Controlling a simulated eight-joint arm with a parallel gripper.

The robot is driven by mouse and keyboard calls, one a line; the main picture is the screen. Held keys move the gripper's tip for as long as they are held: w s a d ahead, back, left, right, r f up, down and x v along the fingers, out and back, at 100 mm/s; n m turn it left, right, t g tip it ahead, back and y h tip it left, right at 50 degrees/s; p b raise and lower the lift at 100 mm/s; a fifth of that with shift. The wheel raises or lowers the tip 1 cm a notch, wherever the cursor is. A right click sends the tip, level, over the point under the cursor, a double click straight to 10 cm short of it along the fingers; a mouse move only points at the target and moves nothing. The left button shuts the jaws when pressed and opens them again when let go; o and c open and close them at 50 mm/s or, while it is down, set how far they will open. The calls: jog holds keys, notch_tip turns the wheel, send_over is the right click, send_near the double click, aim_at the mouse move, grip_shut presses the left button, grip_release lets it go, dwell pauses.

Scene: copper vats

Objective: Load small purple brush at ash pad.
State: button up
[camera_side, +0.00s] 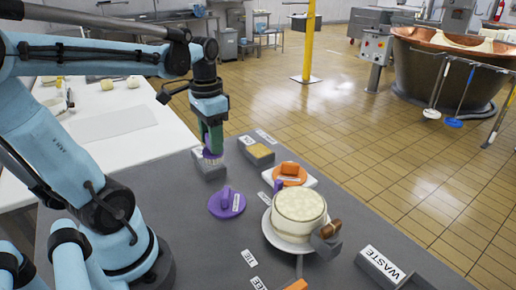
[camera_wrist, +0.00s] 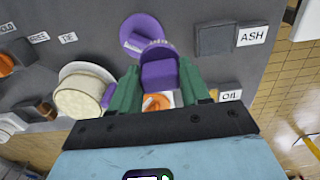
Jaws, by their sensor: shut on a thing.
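My gripper (camera_side: 212,146) is shut on a purple brush (camera_wrist: 158,72), held between its green fingers. In the side view its pale bristles (camera_side: 212,156) point down in front of or just over a grey block (camera_side: 207,171). I cannot tell whether they touch it. In the wrist view the ash pad (camera_wrist: 214,38), a dark block with an ASH label, lies right of and beyond the brush. The top of the ash pad is hard to make out in the side view behind the brush.
The oil pad (camera_side: 258,153) stands right of the gripper. A purple disc (camera_side: 227,206), an orange piece on a white board (camera_side: 308,181), a pale cheese wheel (camera_side: 299,206) on a plate and a WASTE box (camera_side: 382,267) stand nearer the camera. A white table (camera_side: 150,140) lies left.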

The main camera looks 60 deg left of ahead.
jog(key=w+a+f, duration=0.2)
jog(key=w+a, duration=0.1)
jog(key=a, duration=0.8)
jog(key=shift+f, duration=3.05)
jog(key=shift+f, duration=0.6)
jog(key=shift+r, duration=0.1)
notch_tip(320, 180, up, 7)
